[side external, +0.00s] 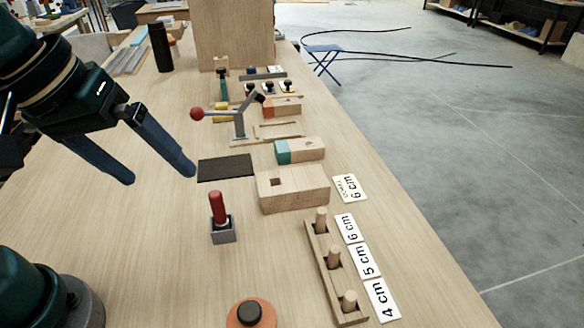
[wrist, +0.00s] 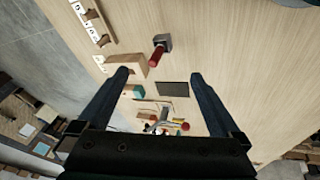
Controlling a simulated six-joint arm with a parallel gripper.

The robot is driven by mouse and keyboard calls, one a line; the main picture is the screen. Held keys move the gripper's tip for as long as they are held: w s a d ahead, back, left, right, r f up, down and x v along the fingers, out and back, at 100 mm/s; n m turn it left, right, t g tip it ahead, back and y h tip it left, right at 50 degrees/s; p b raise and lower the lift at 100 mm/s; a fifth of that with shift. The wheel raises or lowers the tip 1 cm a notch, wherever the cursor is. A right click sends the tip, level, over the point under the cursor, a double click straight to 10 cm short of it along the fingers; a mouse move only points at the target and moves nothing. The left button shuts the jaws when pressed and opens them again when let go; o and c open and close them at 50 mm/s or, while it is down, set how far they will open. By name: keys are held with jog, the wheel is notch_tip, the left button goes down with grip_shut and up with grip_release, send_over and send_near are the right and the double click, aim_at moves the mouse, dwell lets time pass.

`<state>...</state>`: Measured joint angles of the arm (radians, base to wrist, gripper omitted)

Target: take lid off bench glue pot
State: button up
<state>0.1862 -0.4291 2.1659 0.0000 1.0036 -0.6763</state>
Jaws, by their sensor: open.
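An orange round pot (side external: 250,314) with a black knob on top, which looks like the glue pot with its lid on, sits at the bottom edge of the side view and is partly cut off. I do not see it in the wrist view. My gripper (side external: 157,176) is open and empty above the table, well up and left of the pot in the side view. Its two fingers also show spread apart in the wrist view (wrist: 158,75).
A red-handled tool stands upright in a grey holder (side external: 222,235), between gripper and pot. A wooden block (side external: 293,190), a peg rack (side external: 330,270) and a dark mat (side external: 226,168) lie nearby. A red-knobbed lever (side external: 240,125) stands farther back.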

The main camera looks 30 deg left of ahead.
aim_at(249, 312)
jog(key=d+f+g, duration=0.1)
jog(key=d+f, duration=0.2)
jog(key=d, duration=0.2)
jog(key=s+d+f+m+g, duration=0.1)
jog(key=d+f+g, duration=0.1)
jog(key=d, duration=0.3)
jog(key=s+d+f+g, duration=0.1)
jog(key=d+f, duration=0.3)
jog(key=d, duration=0.1)
jog(key=shift+s+d+f+m+g+y, duration=0.1)
jog(key=shift+s+d+m+g+y, duration=0.2)
jog(key=shift+m+y, duration=0.1)
jog(key=shift+f, duration=2.4)
jog(key=shift+c, duration=0.3)
jog(key=c, duration=1.2)
jog(key=shift+o, duration=0.2)
jog(key=shift+r, duration=0.15)
